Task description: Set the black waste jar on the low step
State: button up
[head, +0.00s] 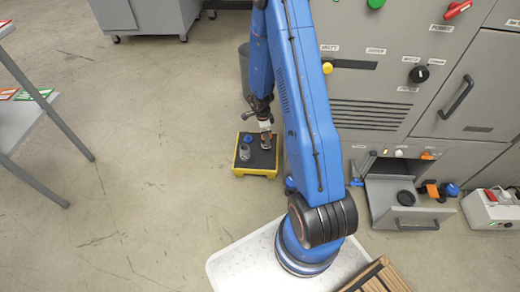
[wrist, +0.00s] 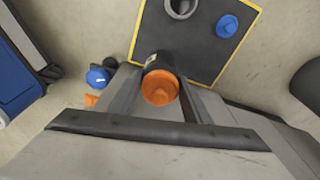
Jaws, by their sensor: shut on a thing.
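The low step (head: 239,172) is yellow with a black top and stands on the floor in the middle of the head view. Its black top (wrist: 205,60) with yellow edges fills the upper wrist view. My gripper (head: 266,127) points down over the step's right part. It is shut on the black waste jar (wrist: 153,60), which has an orange lid and is upright between the fingers. The jar also shows small in the head view (head: 266,142). I cannot tell whether its base touches the step.
A grey open-topped vessel (wrist: 181,8) and a blue-topped item (wrist: 227,26) stand on the step, apart from the jar. An open drawer (head: 400,216) at right holds a black round item (head: 405,197). A grey bin (head: 244,68) stands behind the step. Floor left of the step is clear.

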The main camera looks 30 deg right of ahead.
aim_at(266, 149)
jog(key=shift+f, duration=4.65)
jog(key=shift+f, duration=0.1)
jog(key=o, duration=1.3)
